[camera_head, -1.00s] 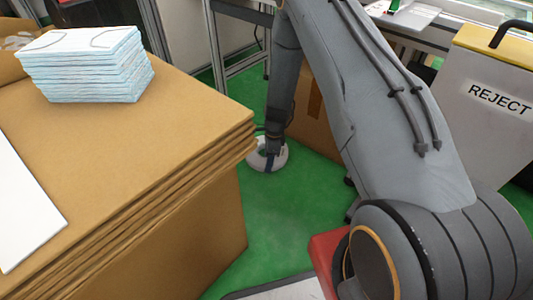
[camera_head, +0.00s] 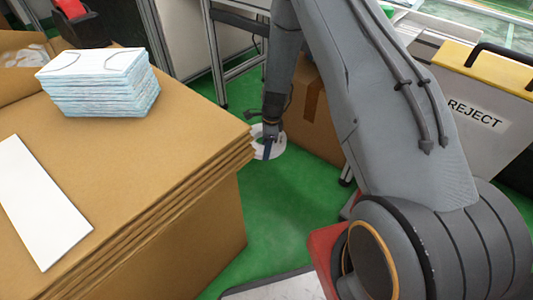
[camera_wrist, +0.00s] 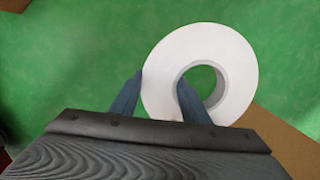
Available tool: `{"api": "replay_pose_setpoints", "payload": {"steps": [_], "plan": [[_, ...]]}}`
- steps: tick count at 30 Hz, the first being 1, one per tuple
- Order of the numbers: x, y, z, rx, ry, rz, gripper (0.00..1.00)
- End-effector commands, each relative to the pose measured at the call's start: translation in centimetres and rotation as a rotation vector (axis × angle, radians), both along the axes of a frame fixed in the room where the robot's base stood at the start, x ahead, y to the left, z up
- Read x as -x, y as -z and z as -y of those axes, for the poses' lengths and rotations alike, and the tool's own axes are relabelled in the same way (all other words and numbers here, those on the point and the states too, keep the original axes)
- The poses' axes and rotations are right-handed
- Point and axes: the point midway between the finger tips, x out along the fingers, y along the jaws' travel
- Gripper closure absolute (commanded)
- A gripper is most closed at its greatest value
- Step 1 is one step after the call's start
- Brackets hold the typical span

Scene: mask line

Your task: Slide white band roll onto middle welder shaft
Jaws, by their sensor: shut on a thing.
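My gripper (camera_wrist: 162,88) is shut on the white band roll (camera_wrist: 200,40). In the wrist view one finger is outside the roll's rim and the other is in its grey-lined centre hole, so the ring's wall is between them. In the head view the roll (camera_head: 277,146) hangs at the end of my arm, over the green floor and right of the cardboard stack, partly hidden by the gripper (camera_head: 269,142). I cannot identify a welder shaft in either view.
A cardboard stack (camera_head: 120,175) on the left bears a pile of blue-white masks (camera_head: 105,95) and a white sheet (camera_head: 42,205). A brown box (camera_head: 315,110) stands close behind my gripper. A grey REJECT bin (camera_head: 470,95) is at right. Green floor (camera_head: 285,210) lies open between.

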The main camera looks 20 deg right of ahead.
Motion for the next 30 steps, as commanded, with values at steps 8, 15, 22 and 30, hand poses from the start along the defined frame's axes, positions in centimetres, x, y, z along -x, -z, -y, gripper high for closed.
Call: {"api": "replay_pose_setpoints", "payload": {"steps": [8,15,22,30], "plan": [[1.2,-2.8,-1.6,0.0,-0.002,-0.001,0.88],[2.2,-4.1,-3.1,0.0,-0.002,-0.002,0.88],[3.0,-5.3,-4.4,0.0,-0.002,0.0,0.88],[4.0,-6.7,-6.0,0.0,-0.002,-0.001,0.88]]}}
